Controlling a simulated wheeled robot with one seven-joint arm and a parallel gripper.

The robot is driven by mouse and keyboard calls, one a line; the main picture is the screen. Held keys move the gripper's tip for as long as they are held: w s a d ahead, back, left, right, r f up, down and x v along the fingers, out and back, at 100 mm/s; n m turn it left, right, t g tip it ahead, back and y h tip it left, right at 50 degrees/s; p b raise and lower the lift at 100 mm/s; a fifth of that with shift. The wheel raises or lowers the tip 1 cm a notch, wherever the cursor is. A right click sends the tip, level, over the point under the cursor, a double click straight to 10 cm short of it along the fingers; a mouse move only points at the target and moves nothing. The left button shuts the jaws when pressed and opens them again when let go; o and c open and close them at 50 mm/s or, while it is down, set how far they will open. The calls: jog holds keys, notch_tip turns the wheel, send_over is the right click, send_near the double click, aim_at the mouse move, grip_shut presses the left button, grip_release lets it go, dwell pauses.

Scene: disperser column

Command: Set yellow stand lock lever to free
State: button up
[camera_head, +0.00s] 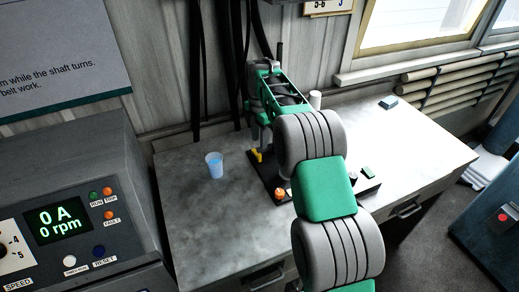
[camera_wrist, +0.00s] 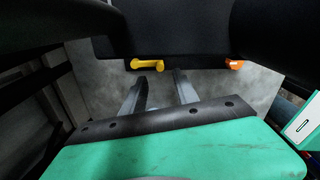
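The yellow lock lever (camera_head: 257,155) sits at the left edge of the stand's dark base (camera_head: 264,186) on the grey bench. In the wrist view the yellow lever (camera_wrist: 147,64) lies sideways along the edge of a dark body, just beyond my fingertips. My gripper (camera_wrist: 161,80) points at the lever with its two fingers apart and nothing between them. Visible grey surface lies between the fingers. No contact with the lever can be made out. In the head view my arm hides part of the stand, and my fingers are hard to pick out.
An orange knob (camera_wrist: 234,65) is on the dark body, right of the lever. A blue cup (camera_head: 214,166) stands on the bench to the left. Clear bench top (camera_head: 205,225) lies at front left.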

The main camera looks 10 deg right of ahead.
notch_tip(320, 180, down, 7)
jog(key=shift+p, duration=0.8)
grip_shut()
